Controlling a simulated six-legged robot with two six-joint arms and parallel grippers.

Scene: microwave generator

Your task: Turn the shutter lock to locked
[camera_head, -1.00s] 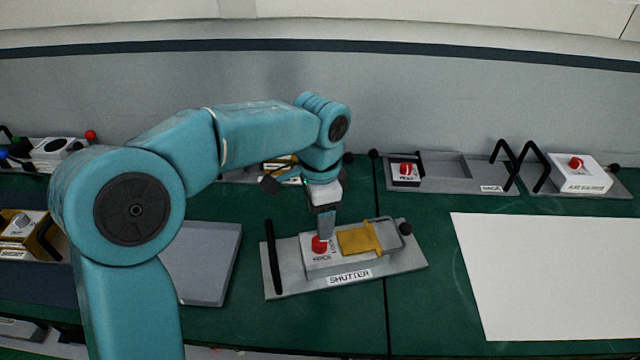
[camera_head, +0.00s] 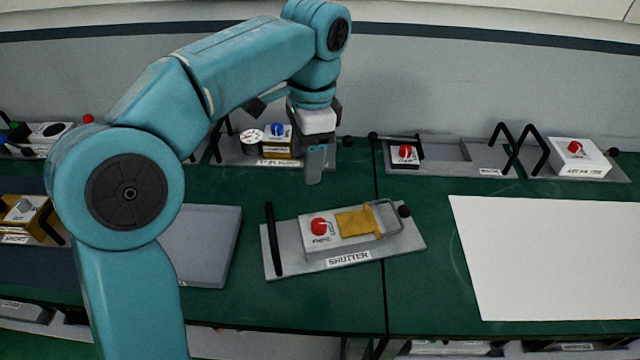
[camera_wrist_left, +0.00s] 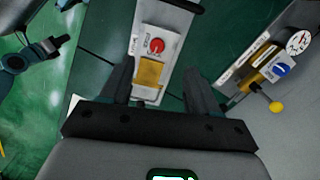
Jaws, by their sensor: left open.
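The shutter module (camera_head: 290,262) is a grey plate labelled SHUTTER on the green table, with a white block on it. The lock is a red round knob (camera_head: 319,226) at the left of the block, with small markings beside it. A yellow shutter piece (camera_head: 358,222) sits to its right. My left gripper (camera_head: 314,180) hangs above and behind the module, apart from the knob, open and empty. In the left wrist view the red knob (camera_wrist_left: 157,45) and the yellow piece (camera_wrist_left: 149,73) show beyond and between the open fingers (camera_wrist_left: 158,88). My right gripper is not in view.
Behind are a module with a gauge and blue knob (camera_head: 278,130), and modules with red knobs (camera_head: 404,152) and black handles. A white sheet (camera_head: 540,260) lies at right, a grey plate (camera_head: 205,250) at left. Green table surrounds the shutter module.

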